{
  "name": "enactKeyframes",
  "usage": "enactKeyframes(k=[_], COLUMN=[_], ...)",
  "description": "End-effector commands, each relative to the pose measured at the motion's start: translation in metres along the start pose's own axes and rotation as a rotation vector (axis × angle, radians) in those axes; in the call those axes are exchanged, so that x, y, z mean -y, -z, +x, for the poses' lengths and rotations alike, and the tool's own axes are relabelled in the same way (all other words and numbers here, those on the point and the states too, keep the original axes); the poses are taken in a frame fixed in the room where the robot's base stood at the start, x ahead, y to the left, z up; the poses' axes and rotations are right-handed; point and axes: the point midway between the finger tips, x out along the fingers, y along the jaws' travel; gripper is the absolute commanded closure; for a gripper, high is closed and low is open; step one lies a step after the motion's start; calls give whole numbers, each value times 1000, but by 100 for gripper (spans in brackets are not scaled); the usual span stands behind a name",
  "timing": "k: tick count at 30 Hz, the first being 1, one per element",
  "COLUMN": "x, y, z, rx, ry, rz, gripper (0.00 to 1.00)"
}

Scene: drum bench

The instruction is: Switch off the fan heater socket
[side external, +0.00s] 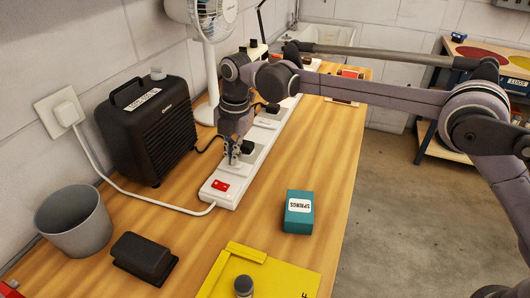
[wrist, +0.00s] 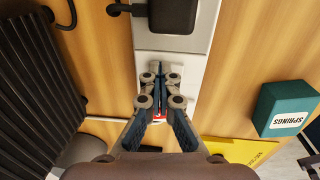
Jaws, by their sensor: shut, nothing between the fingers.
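A long white power strip (side external: 222,199) runs along the bench, with black plugs in it. The nearer plug (side external: 247,147) also shows at the top of the wrist view (wrist: 172,14). A black box-shaped heater (side external: 148,130) stands left of the strip, with a black cable running from it towards the strip. A red switch (side external: 220,186) is at the strip's near end; in the wrist view it is mostly hidden by my fingers. My gripper (wrist: 158,70) is shut and empty, pointing down over the strip between the nearer plug and the red switch. I cannot tell whether the fingertips touch it.
A white fan (side external: 208,20) stands behind the heater. A teal box (side external: 299,212) is right of the strip. A grey pot (side external: 74,222), a black block (side external: 144,259) and a yellow tray (side external: 271,276) are at the near end. Bare wood lies right of the strip.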

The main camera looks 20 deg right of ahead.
Motion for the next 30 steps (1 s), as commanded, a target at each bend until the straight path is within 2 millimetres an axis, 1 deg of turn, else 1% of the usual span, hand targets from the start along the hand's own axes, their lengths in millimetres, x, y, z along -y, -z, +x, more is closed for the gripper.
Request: enactKeyframes(k=[1,8,18,27,30], x=[-1,1,16,16,16], y=[0,0,0,0,0], z=[2,2,-1,-2,-5], rx=[0,0,-1,0,0], ry=[-3,-3,4,1,1], rz=[-1,-1,0,0,0], gripper=[100,100,100,100,100])
